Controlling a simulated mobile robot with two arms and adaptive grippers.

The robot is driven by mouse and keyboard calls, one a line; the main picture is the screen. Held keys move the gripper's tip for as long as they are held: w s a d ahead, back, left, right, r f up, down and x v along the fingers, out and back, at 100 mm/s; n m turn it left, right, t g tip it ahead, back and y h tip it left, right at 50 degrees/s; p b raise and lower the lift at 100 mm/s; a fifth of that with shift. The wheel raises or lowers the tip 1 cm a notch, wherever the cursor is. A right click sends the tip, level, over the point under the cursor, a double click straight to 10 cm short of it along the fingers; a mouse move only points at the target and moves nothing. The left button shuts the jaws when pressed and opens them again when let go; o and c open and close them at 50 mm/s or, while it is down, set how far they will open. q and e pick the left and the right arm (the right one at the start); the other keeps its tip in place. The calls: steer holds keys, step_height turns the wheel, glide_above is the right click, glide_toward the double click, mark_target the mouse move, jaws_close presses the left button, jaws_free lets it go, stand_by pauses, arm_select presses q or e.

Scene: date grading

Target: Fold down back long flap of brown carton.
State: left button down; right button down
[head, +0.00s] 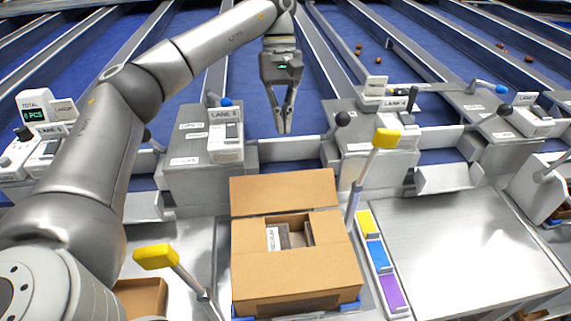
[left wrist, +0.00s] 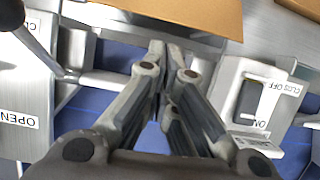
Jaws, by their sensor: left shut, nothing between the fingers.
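The brown carton (head: 295,278) stands on the steel bench at the front centre. Its back long flap (head: 284,192) stands raised along the far edge. Its side flaps and front long flap lie folded inward, leaving a small opening at the back middle with a white-labelled item inside. My left gripper (head: 284,130) points down behind the back flap, apart from it, shut and empty. In the left wrist view my shut fingertips (left wrist: 168,48) lie below the brown flap (left wrist: 190,12) in the picture. My right gripper is not in view.
Yellow-tipped levers (head: 155,257) (head: 386,138) flank the carton. A strip of coloured pads (head: 376,255) lies to its right. Lane housings with black and blue knobs (head: 343,118) stand behind. Bare steel bench (head: 470,245) is free at right.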

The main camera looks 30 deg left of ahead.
mark_target(284, 192)
arm_select(q)
steer(key=shift+m, duration=0.3)
steer(key=p+x, duration=0.2)
steer(key=x, duration=0.7)
steer(key=shift+s+d+f, duration=0.1)
steer(key=shift+f, duration=0.35)
